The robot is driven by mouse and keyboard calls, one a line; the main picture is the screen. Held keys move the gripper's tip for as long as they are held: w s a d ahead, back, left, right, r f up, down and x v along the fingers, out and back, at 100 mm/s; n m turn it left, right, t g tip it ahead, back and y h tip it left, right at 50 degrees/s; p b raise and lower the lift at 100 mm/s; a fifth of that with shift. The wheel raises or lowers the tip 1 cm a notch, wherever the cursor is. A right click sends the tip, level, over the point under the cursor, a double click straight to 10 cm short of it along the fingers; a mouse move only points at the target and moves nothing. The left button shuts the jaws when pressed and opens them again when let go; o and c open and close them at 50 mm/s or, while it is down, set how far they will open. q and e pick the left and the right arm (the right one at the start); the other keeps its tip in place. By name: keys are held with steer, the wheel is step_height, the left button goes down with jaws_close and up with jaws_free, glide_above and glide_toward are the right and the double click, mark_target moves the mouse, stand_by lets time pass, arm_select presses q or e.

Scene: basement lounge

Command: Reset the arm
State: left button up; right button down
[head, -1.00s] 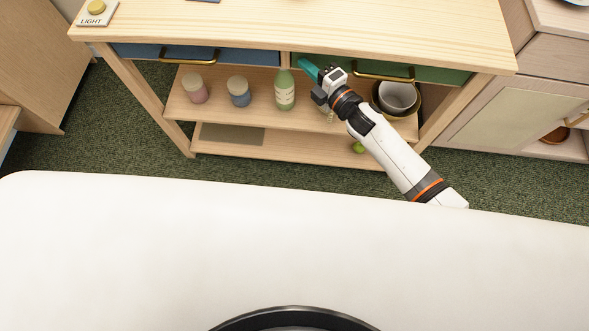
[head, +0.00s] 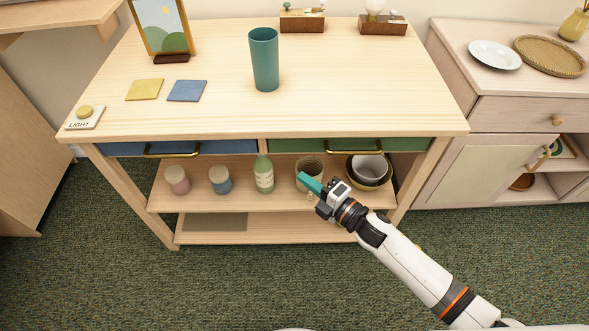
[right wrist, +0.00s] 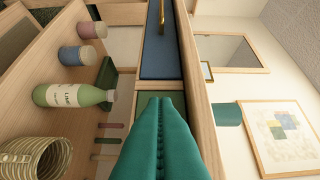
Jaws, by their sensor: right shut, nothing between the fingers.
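My right arm comes in from the lower right in the head view. Its gripper (head: 309,184) has teal fingers that are shut with nothing between them. It is in front of the table's upper shelf, overlapping a woven basket (head: 309,168) in the picture. In the right wrist view, the teal fingers (right wrist: 160,135) lie together, pointing toward the drawer fronts, with the picture turned sideways. They look apart from everything; the exact distance cannot be told. My left gripper is not in view.
The wooden table (head: 340,95) has a blue drawer (head: 210,147) and a green drawer (head: 300,145), both seemingly shut. A teal cup (head: 264,60) stands on top. A green bottle (head: 264,175), two jars and nested bowls (head: 367,172) sit on the shelf. Carpet (head: 280,285) in front is clear.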

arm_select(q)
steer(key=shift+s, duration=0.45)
arm_select(e)
steer(key=shift+v, duration=1.05)
